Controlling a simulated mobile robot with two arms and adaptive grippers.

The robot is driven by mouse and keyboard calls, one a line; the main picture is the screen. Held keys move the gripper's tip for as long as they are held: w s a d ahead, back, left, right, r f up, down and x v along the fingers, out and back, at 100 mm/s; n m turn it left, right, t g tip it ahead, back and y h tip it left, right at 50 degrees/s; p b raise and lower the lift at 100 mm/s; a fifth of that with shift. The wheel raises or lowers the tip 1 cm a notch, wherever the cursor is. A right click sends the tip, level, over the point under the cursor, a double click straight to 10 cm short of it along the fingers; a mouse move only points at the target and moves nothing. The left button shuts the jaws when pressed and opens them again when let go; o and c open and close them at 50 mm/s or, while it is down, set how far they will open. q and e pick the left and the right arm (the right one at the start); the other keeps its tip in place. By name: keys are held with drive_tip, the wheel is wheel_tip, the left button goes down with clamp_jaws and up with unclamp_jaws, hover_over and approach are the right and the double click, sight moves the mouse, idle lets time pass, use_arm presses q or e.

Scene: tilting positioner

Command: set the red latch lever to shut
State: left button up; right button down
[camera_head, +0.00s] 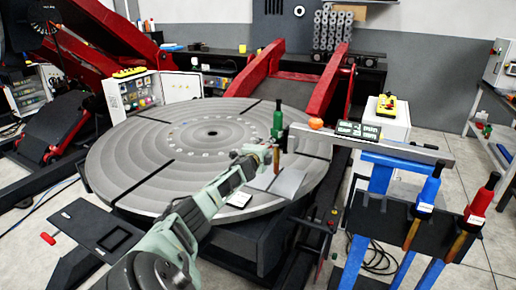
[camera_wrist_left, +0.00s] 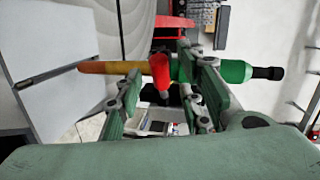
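My left gripper (camera_head: 262,150) reaches over the right part of the round turntable (camera_head: 150,145). In the left wrist view its fingers (camera_wrist_left: 163,100) stand apart, and a red cylindrical piece (camera_wrist_left: 160,70) shows in the gap. I cannot tell whether the fingers touch it, or whether it is the latch lever. A green-handled tool (camera_head: 277,119) with a brown tip stands upright at the gripper; in the wrist view the tool (camera_wrist_left: 236,71) runs crosswise behind the red piece. A small red handle (camera_head: 48,238) shows at the lower left. My right gripper is not in view.
A grey bar (camera_head: 390,146) runs right from the gripper, with an orange-red knob (camera_head: 316,123) near its left end. Blue-handled (camera_head: 429,190) and red-handled (camera_head: 482,203) tools hang in a dark rack at the right. Red positioner arms (camera_head: 253,70) rise behind the turntable.

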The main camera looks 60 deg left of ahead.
use_arm(q)
drive_tip(key=v, duration=0.9)
idle(0.3)
